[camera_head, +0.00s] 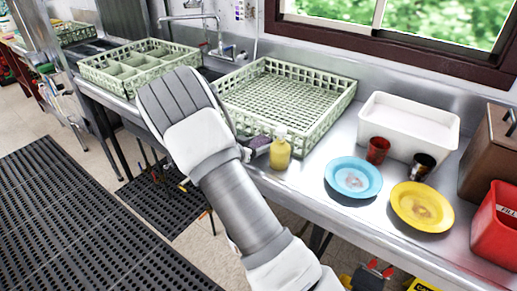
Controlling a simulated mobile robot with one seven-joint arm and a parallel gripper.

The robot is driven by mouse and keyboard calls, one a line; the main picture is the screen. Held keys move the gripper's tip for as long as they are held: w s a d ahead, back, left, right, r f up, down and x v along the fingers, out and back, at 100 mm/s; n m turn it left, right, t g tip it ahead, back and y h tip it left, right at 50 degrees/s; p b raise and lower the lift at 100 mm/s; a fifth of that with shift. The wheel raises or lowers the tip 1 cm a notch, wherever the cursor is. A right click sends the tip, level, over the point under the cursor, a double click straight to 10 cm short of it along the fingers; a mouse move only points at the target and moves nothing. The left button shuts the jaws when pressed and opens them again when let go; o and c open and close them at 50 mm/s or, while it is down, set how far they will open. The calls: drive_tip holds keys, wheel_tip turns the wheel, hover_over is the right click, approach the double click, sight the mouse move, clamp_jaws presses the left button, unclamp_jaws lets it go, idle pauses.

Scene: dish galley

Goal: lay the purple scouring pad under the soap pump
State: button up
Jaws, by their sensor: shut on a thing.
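The soap pump (281,150), a yellow bottle with a pale top, stands upright near the front edge of the steel counter. The purple scouring pad (259,141) shows as a small dark purple patch just left of it. My gripper (254,149) is mostly hidden behind my own arm; its dark end shows beside the pump's left side, shut on the pad. I cannot tell whether the pad touches the pump or the counter.
A green dish rack (318,125) stands behind the pump, and a divided rack (110,75) is farther left. Right are a blue plate (353,177), a yellow plate (422,207), red (377,150) and dark (422,166) cups, and a white tub (408,122). Bare counter lies between pump and blue plate.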

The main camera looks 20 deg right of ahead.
drive_tip(key=shift+a+f, duration=0.1)
drive_tip(key=shift+f, duration=0.75)
drive_tip(key=shift+f, duration=0.1)
drive_tip(key=o, duration=1)
